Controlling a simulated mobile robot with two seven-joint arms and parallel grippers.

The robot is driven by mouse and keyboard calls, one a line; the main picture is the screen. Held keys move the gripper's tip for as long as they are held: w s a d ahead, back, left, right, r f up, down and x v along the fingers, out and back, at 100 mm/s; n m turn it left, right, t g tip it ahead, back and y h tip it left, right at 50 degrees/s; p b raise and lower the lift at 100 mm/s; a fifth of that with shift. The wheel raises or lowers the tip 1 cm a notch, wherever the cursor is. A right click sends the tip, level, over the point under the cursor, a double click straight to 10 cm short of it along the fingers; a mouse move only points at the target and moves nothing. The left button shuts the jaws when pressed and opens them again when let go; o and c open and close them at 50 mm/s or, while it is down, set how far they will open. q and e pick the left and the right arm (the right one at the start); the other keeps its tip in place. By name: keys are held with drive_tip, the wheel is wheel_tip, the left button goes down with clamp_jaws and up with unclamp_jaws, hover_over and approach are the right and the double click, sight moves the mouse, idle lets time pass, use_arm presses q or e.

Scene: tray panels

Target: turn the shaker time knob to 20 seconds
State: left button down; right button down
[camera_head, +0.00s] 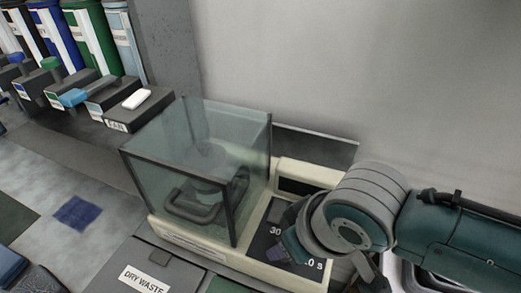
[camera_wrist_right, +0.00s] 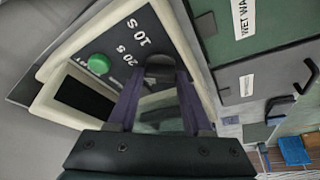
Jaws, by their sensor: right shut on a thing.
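The shaker (camera_head: 222,252) has a cream base, a glass box on top and a dark control panel (camera_head: 262,238). In the right wrist view the panel (camera_wrist_right: 117,27) shows the marks "10 S" and "20 S" and a round green button (camera_wrist_right: 99,63). My right gripper (camera_wrist_right: 160,78) has its two purple fingers on either side of the dark time knob (camera_wrist_right: 160,66) and is shut on it. The knob's pointer cannot be made out. In the head view my right gripper (camera_head: 284,244) is over the panel, and my wrist hides part of it. My left gripper is not in view.
The glass box (camera_head: 150,178) stands just left of the panel. A grey bin lid labelled "DRY WASTE" (camera_head: 145,280) is in front. Upright binders (camera_head: 92,38) and small dark boxes (camera_head: 140,108) stand at the back left. A wall rises behind the shaker.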

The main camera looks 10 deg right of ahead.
idle(0.3)
drive_tip(key=shift+c, duration=1.6)
unclamp_jaws()
drive_tip(key=shift+r, duration=0.1)
drive_tip(key=p+v, duration=0.2)
drive_tip(key=v, duration=0.8)
drive_tip(key=shift+p, duration=0.4)
drive_tip(key=shift+a, duration=0.1)
